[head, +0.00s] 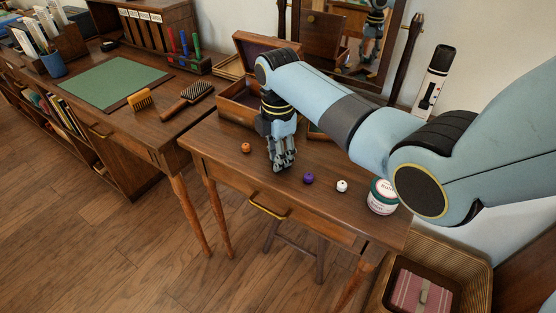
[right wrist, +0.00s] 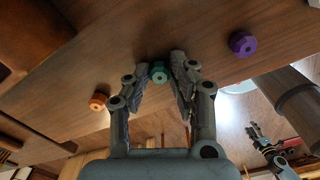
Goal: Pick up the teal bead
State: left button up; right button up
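The teal bead (right wrist: 159,73) shows in the right wrist view between the two fingertips of my right gripper (right wrist: 160,68). The fingertips press close on both sides of it, and I see no clear gap. In the head view my right gripper (head: 283,166) points down at the wooden table (head: 228,158), and the teal bead is hidden behind its fingers. I cannot tell whether the bead touches the tabletop. My left gripper is not in view.
An orange bead (head: 246,147) lies left of the gripper. A purple bead (head: 308,178), a white bead (head: 342,186) and a labelled jar (head: 382,197) stand to its right. An open wooden box (head: 238,101) is behind. A mirror stands at the back.

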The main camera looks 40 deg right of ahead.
jog(key=shift+c, duration=1.1)
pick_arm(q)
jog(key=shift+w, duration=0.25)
pick_arm(e)
jog(key=shift+c, duration=0.2)
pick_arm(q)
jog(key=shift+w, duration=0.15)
pick_arm(e)
jog(key=shift+r, duration=0.1)
